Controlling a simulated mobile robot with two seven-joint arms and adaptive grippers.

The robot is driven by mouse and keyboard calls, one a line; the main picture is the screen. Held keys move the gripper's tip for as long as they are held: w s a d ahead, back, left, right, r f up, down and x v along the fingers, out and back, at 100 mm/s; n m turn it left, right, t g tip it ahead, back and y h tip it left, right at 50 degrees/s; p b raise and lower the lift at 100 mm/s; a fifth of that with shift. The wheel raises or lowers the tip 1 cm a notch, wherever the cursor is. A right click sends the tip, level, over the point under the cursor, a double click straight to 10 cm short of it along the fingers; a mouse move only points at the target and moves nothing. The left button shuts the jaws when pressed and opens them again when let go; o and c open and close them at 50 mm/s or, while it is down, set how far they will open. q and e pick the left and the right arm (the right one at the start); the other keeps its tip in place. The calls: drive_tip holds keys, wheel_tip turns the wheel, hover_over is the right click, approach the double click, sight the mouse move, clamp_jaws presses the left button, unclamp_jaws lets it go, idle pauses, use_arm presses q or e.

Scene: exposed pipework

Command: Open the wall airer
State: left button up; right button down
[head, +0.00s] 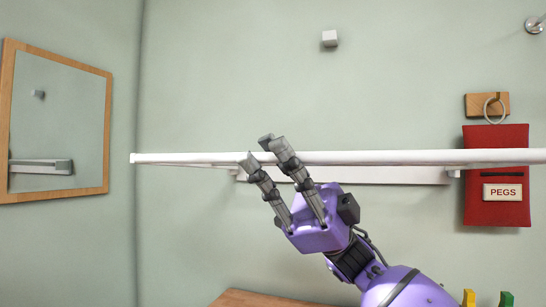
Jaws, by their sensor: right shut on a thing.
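The wall airer (400,157) shows as a long white bar running across the view at mid height. A white rail (385,175) on the wall lies behind and just below it. The bar appears to stand out from the wall. My right gripper (267,149), on a purple wrist, is shut on the bar left of its middle. The fingers hide a short stretch of the bar. My left gripper is not in view.
A red bag marked PEGS (493,205) hangs at the right below a wooden block (487,106) with a ring. A wood-framed mirror (108,130) is on the left wall. A small white block (329,38) is higher on the wall. A wooden surface (262,298) shows at the bottom.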

drive_tip(key=c, duration=1.8)
unclamp_jaws()
drive_tip(key=shift+d, duration=0.1)
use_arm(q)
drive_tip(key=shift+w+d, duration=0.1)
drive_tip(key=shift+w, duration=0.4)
use_arm(e)
drive_tip(key=shift+o, duration=0.2)
